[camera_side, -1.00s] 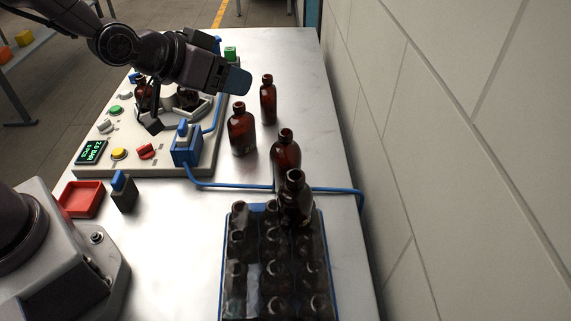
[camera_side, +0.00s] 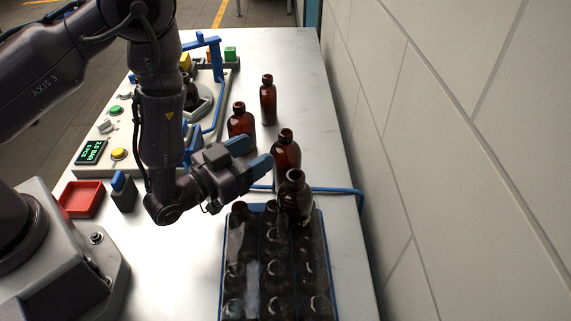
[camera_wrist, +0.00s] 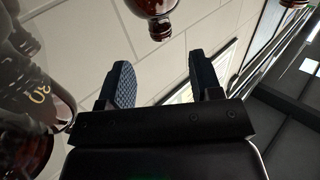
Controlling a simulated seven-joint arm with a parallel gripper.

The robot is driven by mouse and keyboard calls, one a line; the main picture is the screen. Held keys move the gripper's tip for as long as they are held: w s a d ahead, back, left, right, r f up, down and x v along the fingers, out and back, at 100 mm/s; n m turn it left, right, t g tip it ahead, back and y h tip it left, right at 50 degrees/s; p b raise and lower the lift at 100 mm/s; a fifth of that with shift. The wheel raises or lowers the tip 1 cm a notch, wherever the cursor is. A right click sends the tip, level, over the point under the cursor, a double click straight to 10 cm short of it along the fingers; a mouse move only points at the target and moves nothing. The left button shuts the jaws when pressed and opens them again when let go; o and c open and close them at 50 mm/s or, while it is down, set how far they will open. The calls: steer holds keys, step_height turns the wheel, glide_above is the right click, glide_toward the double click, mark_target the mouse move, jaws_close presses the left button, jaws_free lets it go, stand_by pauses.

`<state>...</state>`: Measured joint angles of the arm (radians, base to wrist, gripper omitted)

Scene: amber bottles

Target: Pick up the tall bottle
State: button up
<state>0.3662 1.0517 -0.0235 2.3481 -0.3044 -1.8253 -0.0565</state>
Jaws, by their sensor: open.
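In the side view three amber bottles stand on the table: one at the back (camera_side: 268,103), one left of it (camera_side: 241,124) and one nearer (camera_side: 286,153). A darker bottle (camera_side: 295,200) rises above the others at the back right of the crate. I cannot tell surely which is the tall bottle. My gripper (camera_side: 250,154) is open and empty, its blue fingertips just left of the nearer bottle. In the wrist view the fingers (camera_wrist: 160,78) are spread with nothing between them. A bottle neck (camera_wrist: 157,20) shows beyond them at the top; dark glass (camera_wrist: 35,85) fills the left.
A blue-rimmed crate (camera_side: 222,265) full of dark bottles stands in front. A console (camera_side: 90,168) with buttons, a red tray (camera_side: 82,199) and a wall (camera_side: 450,150) flank the work. The table's back right is clear.

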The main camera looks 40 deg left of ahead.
mark_target(291, 131)
steer(key=w, duration=1)
steer(key=shift+d+r, duration=0.1)
steer(key=shift+d, duration=0.3)
jaws_close()
